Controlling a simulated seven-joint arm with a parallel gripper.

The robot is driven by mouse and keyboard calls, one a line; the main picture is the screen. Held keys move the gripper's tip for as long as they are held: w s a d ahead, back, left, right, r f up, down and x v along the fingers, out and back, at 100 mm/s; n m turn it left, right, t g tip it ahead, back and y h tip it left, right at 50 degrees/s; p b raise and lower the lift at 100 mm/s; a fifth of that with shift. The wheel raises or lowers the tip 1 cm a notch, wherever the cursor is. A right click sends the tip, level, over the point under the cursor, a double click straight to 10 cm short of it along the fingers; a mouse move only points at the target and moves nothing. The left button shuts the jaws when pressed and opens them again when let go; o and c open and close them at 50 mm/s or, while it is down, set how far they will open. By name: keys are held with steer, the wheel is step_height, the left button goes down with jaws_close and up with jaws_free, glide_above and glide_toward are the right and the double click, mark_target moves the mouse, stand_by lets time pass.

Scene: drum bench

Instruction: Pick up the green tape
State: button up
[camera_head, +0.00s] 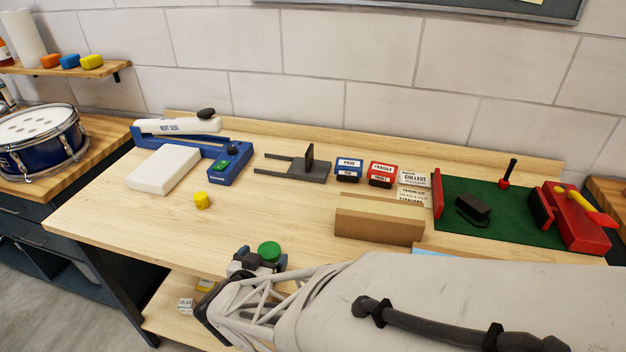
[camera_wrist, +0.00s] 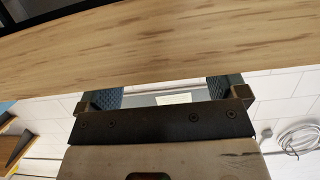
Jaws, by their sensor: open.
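The green tape (camera_head: 269,250) shows as a round green disc near the front edge of the wooden bench in the head view. My gripper (camera_head: 260,265) is right in front of it in that picture and hides its lower part. I cannot tell whether they touch. In the wrist view my gripper (camera_wrist: 168,95) is open, with its two dark pads apart and nothing seen between them. The green tape does not show in the wrist view.
A yellow roll (camera_head: 202,200) stands to the left on the bench (camera_head: 130,215). A cardboard box (camera_head: 380,219) is to the right. Behind are a blue and white sealer (camera_head: 228,163), a dark grey stand (camera_head: 300,168) and a green mat (camera_head: 535,230) with a red vise (camera_head: 577,222).

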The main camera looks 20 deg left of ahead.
mark_target(267, 255)
steer(key=shift+x, duration=1.1)
steer(key=c, duration=1)
steer(key=shift+r, duration=0.1)
steer(key=shift+r, duration=1.75)
steer(key=s+d, duration=0.3)
steer(key=s, duration=0.1)
steer(key=s+d+r, duration=0.1)
steer(key=s+d, duration=0.2)
steer(key=d, duration=0.1)
steer(key=s+d, duration=0.4)
steer(key=shift+s+r, duration=0.15)
steer(key=shift+s, duration=0.2)
